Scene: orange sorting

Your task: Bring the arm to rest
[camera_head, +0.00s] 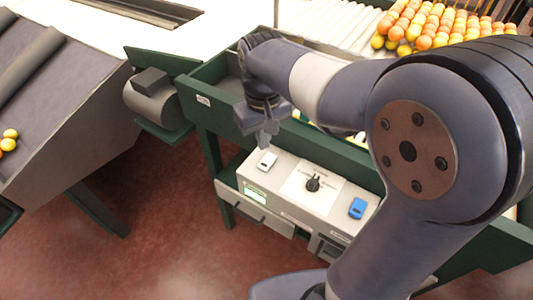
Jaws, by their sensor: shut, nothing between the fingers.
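My arm (330,90) reaches in from the right of the head view and bends down at its far end. My gripper (265,140) points downward, just above the back left part of the grey control box. Its fingers are small and dark, shut, with nothing visible between them. My arm hides part of the green frame and of the conveyor behind it.
The grey control box (290,205) carries a white device (266,161), a black knob (313,183) and a blue device (358,208). Green frame beams (215,70) run behind. Oranges (440,25) fill the top right. Several fruits (9,140) lie at left. Red floor (140,230) is clear.

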